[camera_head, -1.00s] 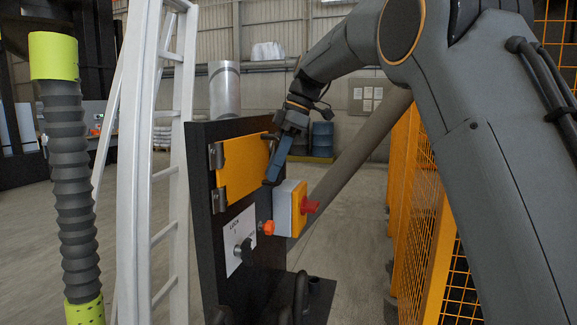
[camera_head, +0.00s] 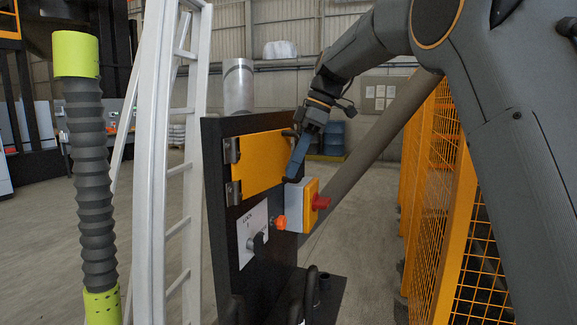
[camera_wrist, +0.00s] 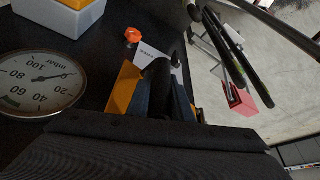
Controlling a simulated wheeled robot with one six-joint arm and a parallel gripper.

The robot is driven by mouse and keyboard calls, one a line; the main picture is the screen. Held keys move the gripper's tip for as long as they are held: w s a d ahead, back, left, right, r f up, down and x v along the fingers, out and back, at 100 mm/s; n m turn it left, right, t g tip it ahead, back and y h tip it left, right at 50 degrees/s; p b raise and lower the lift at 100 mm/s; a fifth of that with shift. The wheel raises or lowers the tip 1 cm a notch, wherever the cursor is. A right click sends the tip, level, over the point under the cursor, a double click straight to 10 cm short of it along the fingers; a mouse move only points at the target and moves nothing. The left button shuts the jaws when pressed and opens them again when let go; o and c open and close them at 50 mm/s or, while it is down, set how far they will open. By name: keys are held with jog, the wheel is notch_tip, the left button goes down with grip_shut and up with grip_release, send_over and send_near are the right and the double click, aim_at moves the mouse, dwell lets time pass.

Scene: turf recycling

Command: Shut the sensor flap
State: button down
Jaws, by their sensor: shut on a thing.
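The yellow sensor flap (camera_head: 258,163) is hinged at its left edge on an upright black panel (camera_head: 222,262). In the wrist view, part of the flap (camera_wrist: 123,88) shows beside my fingers, and a round dial gauge (camera_wrist: 38,82) is uncovered on the panel. The head view does not show the gauge. The flap seems to stand off the panel, but its exact angle is unclear. My gripper (camera_head: 294,172) is at the flap's free right side. In the wrist view my gripper (camera_wrist: 168,88) is shut on the flap's dark handle, mostly hidden by the fingers.
A grey box with a red button (camera_head: 320,202) sits below my gripper. An orange knob (camera_head: 279,222) and a black dial (camera_head: 257,243) are lower on the panel. A white ladder (camera_head: 178,180) stands left, yellow mesh fencing (camera_head: 425,190) right.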

jog(key=shift+s+a+f, duration=0.1)
jog(key=shift+a+f, duration=0.1)
jog(key=shift+a, duration=0.1)
jog(key=c, duration=1.9)
grip_release()
jog(key=shift+c, duration=0.2)
jog(key=shift+o, duration=1)
jog(key=shift+s+a, duration=0.1)
jog(key=shift+a, duration=0.1)
jog(key=shift+w+d+r, duration=0.15)
jog(key=shift+w+d, duration=0.05)
jog(key=shift+d, duration=0.05)
jog(key=shift+b+v, duration=1.05)
jog(key=shift+v, duration=2.85)
jog(key=shift+s, duration=0.1)
